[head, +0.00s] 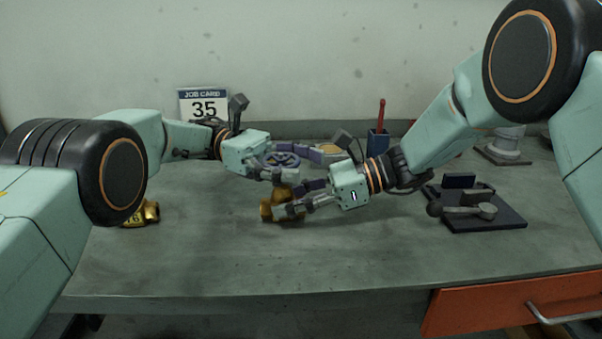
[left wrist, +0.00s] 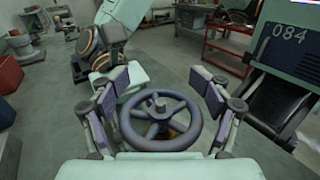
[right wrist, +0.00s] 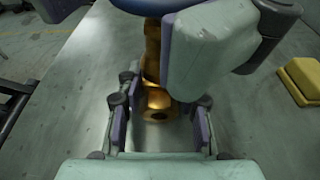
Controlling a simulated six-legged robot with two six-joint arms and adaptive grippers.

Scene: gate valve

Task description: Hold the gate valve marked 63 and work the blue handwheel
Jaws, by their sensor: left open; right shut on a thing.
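The brass gate valve (head: 267,208) stands mid-table with its handwheel on top. No number is readable on it. The handwheel (left wrist: 127,128) looks dark blue-grey, with spokes and a central hub. My left gripper (left wrist: 160,88) is open above the wheel, one finger on each side of the rim, with gaps showing. In the head view the left gripper (head: 283,163) partly hides the wheel. My right gripper (head: 290,200) is shut on the valve's body, low down. The right wrist view shows the brass body (right wrist: 152,60) between its fingers; the left gripper covers part of it.
A brass valve with a yellow tag reading 76 (head: 140,214) lies at left. A job card reading 35 (head: 204,105) stands at the back. A dark plate with metal parts (head: 485,222) sits at right, and a blue cup (head: 378,144) behind. The front table is clear.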

